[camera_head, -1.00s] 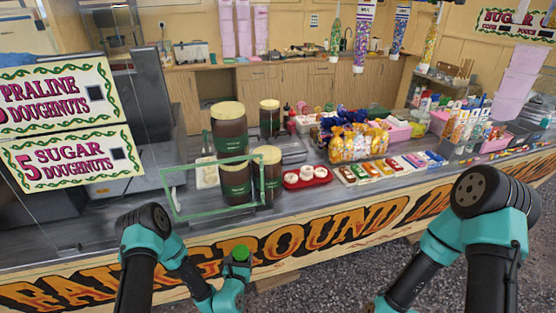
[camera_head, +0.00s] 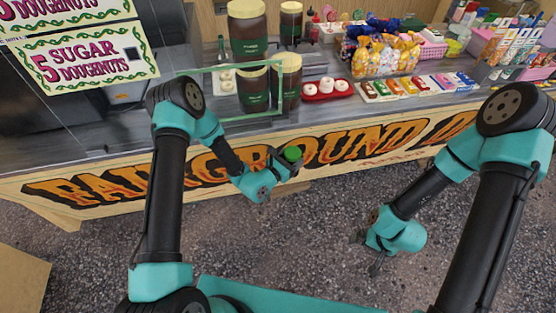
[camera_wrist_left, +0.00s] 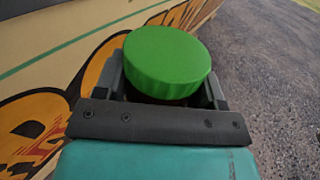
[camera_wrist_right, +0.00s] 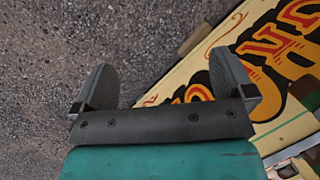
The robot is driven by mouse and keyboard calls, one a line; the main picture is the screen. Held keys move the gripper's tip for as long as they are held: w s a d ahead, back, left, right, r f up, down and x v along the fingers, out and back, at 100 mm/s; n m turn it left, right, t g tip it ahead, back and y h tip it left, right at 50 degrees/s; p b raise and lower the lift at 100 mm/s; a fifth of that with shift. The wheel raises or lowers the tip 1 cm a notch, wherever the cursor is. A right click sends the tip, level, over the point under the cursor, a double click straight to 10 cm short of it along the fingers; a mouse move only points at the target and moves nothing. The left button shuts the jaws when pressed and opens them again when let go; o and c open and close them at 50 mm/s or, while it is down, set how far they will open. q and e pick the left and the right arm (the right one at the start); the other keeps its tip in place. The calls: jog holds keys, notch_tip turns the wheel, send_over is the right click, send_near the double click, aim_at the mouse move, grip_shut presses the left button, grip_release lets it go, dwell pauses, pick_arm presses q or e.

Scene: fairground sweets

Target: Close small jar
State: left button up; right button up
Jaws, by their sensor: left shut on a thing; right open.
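A round bright green lid (camera_head: 292,154) is in the jaws of my left gripper (camera_head: 285,162), in front of the counter. Dark brown jars with pale tops and green labels stand on the counter: two in front (camera_head: 253,90) (camera_head: 288,82), two behind (camera_head: 248,38) (camera_head: 291,24). I cannot tell which is the small jar.
A green-edged clear screen (camera_head: 215,121) stands in front of the jars. To their right are a red tray (camera_head: 311,98) with white rolls, chocolate bars (camera_head: 405,86) and sweet bags (camera_head: 385,58). The painted counter front (camera_head: 110,186) faces my arms.

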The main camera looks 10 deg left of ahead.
pick_arm(q)
jog(key=shift+s+d+r+m+g+h, duration=0.1)
jog(key=shift+d+r+m+g+h, duration=0.25)
jog(key=shift+d, duration=0.25)
jog(key=shift+d+r+m+g+h, duration=0.25)
jog(key=shift+d+r+h, duration=0.1)
jog(key=shift+d+h, duration=0.15)
